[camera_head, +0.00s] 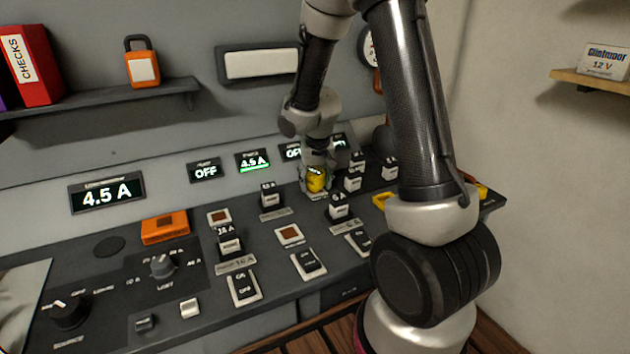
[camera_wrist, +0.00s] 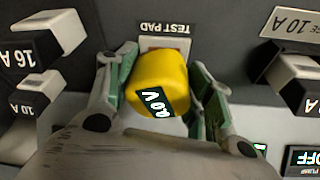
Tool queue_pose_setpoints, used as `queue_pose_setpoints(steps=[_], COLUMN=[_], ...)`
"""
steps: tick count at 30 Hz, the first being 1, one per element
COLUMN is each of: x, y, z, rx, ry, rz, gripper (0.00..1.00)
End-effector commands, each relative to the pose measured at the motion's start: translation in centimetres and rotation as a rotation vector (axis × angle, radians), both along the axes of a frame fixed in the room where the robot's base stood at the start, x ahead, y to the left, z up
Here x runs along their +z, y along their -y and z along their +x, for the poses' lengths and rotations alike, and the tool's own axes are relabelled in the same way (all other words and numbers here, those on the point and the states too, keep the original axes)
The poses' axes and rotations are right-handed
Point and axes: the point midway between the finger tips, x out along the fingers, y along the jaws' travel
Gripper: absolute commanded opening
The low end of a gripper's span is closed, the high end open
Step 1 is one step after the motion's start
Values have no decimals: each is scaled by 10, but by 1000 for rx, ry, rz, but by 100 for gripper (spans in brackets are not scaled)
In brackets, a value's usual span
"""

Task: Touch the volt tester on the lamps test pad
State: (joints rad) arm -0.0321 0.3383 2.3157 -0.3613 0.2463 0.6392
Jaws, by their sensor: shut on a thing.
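The volt tester is a yellow block with a small dark display; it sits between my fingers in the wrist view (camera_wrist: 165,80) and at the back of the console in the head view (camera_head: 316,180). My gripper (camera_wrist: 163,92) is shut on its sides and points down at the console. A test pad (camera_wrist: 152,43) with a pale frame shows just beyond the tester, partly hidden by it, under an upside-down TEST PAD label. Whether the tester touches this pad I cannot tell. The pad's circuit name is not readable.
Fuse blocks, one marked 16 A (camera_wrist: 50,38), stand on both sides of my gripper. Two other test pads (camera_head: 219,217) (camera_head: 289,235) lie bare nearer the front. An orange box (camera_head: 165,228) and a selector knob (camera_head: 163,265) are at left. Displays line the back panel, one reading 4.5 A (camera_head: 107,194).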

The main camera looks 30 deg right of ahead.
Motion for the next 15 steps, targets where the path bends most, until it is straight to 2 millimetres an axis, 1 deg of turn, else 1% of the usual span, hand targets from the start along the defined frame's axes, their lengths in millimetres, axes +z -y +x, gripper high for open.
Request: queue_pose_setpoints(steps=[3,15], x=[13,48], y=[0,0], z=[2,1], rx=[0,0], ry=[5,4], rz=[1,1], gripper=[33,33])
